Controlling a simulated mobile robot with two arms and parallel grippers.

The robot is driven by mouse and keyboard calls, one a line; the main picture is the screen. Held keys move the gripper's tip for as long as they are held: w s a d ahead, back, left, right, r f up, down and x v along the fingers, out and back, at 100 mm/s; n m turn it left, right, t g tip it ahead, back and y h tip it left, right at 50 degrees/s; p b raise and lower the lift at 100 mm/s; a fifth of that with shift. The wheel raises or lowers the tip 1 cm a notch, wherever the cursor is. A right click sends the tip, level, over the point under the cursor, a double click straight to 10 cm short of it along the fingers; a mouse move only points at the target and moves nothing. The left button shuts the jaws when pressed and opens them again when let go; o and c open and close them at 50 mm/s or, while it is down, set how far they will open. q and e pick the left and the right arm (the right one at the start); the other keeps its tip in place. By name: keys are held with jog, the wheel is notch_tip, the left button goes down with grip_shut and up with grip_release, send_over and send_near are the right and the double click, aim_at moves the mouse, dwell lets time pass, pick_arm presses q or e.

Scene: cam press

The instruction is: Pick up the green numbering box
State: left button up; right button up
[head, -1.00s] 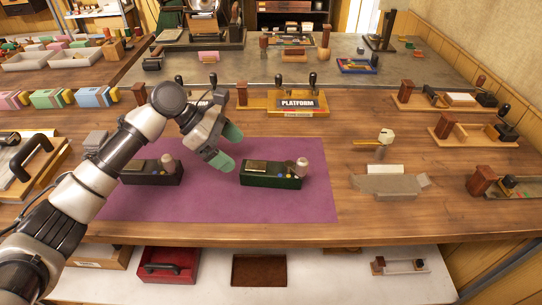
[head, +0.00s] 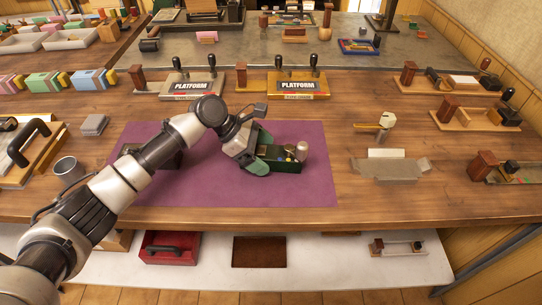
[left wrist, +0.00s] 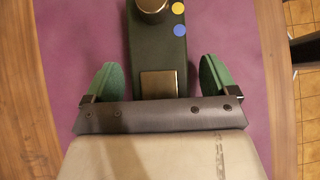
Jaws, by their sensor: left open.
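The green numbering box (head: 287,165) lies on the purple mat (head: 300,193), with a pale round knob at its right end. In the left wrist view the dark green box (left wrist: 158,52) shows a brass plate, a round knob and yellow and blue dots. My left gripper (head: 261,151) is at the box's left end, its green fingers open on either side of it. In the left wrist view the open fingers (left wrist: 158,78) flank the brass-plate end, with a visible gap on both sides. The gripper hides part of the box in the head view. My right gripper is not in view.
A second dark box (head: 170,160) is on the mat, mostly hidden behind my left arm. Two platform fixtures (head: 298,85) stand behind the mat. A grey metal cup (head: 68,170) is left of it, and a grey tray (head: 390,168) is to the right. The mat's front is clear.

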aim_at(278, 152)
pick_arm(q)
jog(key=shift+d+f, duration=0.1)
jog(key=c, duration=1.3)
jog(key=shift+r, duration=0.2)
jog(key=shift+w+r, duration=0.1)
jog(key=shift+r, duration=0.55)
notch_tip(278, 152, up, 3)
jog(key=shift+f, duration=0.15)
jog(key=s+d+r, duration=0.2)
jog(key=d, duration=0.1)
jog(key=s+d+r, duration=0.2)
jog(key=d, duration=0.1)
jog(key=s+d+r, duration=0.1)
jog(key=d+r, duration=0.1)
jog(key=d, duration=0.2)
jog(key=shift+s+d+r, duration=0.1)
jog(key=shift+s+r, duration=0.3)
